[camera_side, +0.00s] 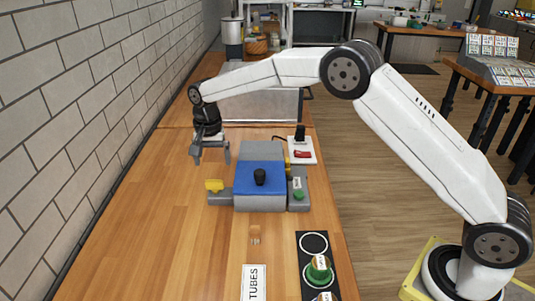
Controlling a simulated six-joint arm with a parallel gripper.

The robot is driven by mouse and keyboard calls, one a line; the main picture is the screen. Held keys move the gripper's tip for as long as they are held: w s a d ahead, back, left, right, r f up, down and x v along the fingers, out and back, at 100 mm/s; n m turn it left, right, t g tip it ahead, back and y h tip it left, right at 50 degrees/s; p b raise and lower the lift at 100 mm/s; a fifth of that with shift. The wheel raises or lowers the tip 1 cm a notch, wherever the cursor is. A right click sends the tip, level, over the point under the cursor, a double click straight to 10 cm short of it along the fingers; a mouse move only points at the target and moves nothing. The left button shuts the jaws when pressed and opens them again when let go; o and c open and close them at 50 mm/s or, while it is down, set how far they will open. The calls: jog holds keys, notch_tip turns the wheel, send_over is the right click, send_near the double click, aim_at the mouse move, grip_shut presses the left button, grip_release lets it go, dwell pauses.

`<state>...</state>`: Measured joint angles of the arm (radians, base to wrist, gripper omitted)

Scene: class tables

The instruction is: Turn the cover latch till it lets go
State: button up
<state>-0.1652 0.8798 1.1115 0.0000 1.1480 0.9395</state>
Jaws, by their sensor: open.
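A grey box (259,151) with a blue top face (250,190) stands on the wooden table, with a black knob (260,176) on the blue part. A small yellow tab (214,185) stands on a grey ledge at the box's left side. Which of these is the cover latch I cannot tell for sure. My gripper (211,157) points down with its fingers apart and nothing visible between them. It is up and to the left of the box, behind the yellow tab in the picture, and touches neither.
A grey strip with a green button (299,195) adjoins the box's right side. A white plate (307,143) with a red part and a black post lies behind. A black strip (305,264) holds green-based items in front, near a TUBES label (254,283). The table's left front is clear.

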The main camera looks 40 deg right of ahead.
aim_at(214, 180)
jog(key=shift+w+a, duration=0.1)
jog(key=shift+f, duration=0.1)
jog(key=shift+f, duration=3.85)
jog(key=c, duration=1.1)
